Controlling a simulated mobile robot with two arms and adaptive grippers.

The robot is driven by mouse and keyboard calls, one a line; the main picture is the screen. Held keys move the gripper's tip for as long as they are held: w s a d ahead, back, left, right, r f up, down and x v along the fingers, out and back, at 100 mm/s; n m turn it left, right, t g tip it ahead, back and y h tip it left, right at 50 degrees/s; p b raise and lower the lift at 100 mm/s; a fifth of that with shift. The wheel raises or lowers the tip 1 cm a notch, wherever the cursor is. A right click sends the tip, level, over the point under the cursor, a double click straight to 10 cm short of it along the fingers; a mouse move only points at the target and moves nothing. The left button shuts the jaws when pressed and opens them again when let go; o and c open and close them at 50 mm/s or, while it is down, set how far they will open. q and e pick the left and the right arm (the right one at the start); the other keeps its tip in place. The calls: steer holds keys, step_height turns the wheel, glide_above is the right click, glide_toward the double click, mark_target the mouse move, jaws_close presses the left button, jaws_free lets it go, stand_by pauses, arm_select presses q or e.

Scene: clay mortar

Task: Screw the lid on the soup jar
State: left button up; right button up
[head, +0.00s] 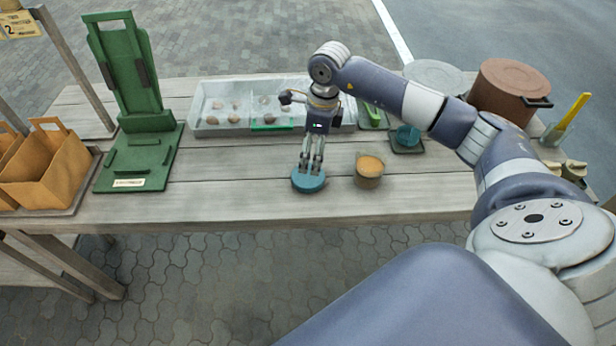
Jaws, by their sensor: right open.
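The soup jar (369,172) stands upright on the wooden table with its top uncovered, and orange-brown soup shows inside. A round blue-teal lid (308,184) lies flat on the table to the left of the jar, near the front edge. My right gripper (312,171) points down just above the lid, its fingertips at or very near the lid's top. Its jaws are open. I cannot tell whether the fingers touch the lid. My left gripper is not in view.
A clear tray (203,126) with several brown lumps lies behind. A green stand (135,155) and orange bags (55,168) are at left. A brown pot (509,90) and a small dark tray with a teal item (407,137) are at right. The table (230,195) is clear left of the lid.

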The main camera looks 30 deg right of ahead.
mark_target(308, 175)
steer(key=f, duration=0.2)
steer(key=f+b, duration=0.1)
steer(key=shift+w+a+f+b, duration=0.15)
steer(key=shift+w+f+b, duration=0.05)
steer(key=shift+f+b, duration=0.15)
steer(key=shift+s, duration=0.1)
steer(key=f+b, duration=0.2)
steer(key=f, duration=0.1)
steer(key=f+b, duration=0.1)
steer(key=f, duration=0.1)
steer(key=shift+a+f, duration=0.15)
steer(key=shift+a, duration=0.15)
steer(key=c, duration=0.9)
